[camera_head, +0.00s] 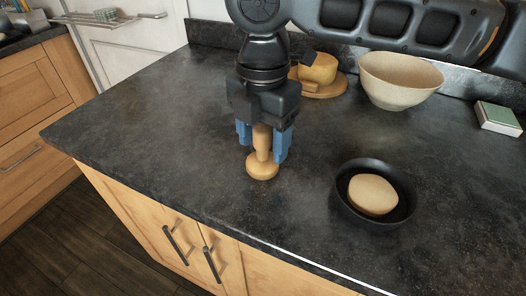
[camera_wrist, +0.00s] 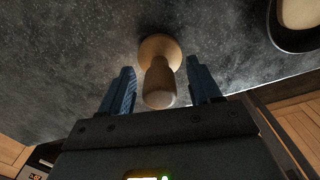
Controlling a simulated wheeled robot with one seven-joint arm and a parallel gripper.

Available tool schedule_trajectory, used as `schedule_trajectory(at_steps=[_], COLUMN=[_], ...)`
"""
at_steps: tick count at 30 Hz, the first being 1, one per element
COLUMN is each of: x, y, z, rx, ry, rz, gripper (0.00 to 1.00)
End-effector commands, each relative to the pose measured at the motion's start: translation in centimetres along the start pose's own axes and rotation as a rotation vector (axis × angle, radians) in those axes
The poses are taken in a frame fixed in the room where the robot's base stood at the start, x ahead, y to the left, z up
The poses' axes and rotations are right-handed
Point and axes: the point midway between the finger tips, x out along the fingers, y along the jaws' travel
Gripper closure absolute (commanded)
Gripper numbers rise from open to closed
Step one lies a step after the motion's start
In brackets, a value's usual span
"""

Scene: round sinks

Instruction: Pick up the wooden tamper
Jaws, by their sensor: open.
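The wooden tamper (camera_head: 262,165) stands upright on the dark countertop, its round base down and its handle up. My gripper (camera_head: 263,145) points down over it, with one blue finger on each side of the handle. In the wrist view the tamper (camera_wrist: 159,75) lies between the two blue fingertips of my gripper (camera_wrist: 163,80), with a visible gap on both sides. The gripper is open and holds nothing. The top of the handle is hidden by the gripper body in the head view.
A black bowl (camera_head: 344,205) holding a round bread-like item (camera_head: 372,194) stands to the right. A large beige bowl (camera_head: 400,82), a cheese-like block on a wooden board (camera_head: 318,72) and a small green-and-white box (camera_head: 497,118) are behind. The counter left of the tamper is clear.

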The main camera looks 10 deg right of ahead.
Motion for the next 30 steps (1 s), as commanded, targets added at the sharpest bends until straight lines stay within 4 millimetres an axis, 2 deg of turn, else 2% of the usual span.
schedule_trajectory(at_steps=[4, 12, 30], x=[1.37, 1.58, 1.6], y=[0.0, 0.03, 0.01], z=[-0.05, -0.06, -0.07], rx=[0.0, 0.001, 0.001], ry=[0.001, 0.001, 0.001], rz=[0.0, 0.001, 0.0], gripper=[0.37, 0.38, 0.96])
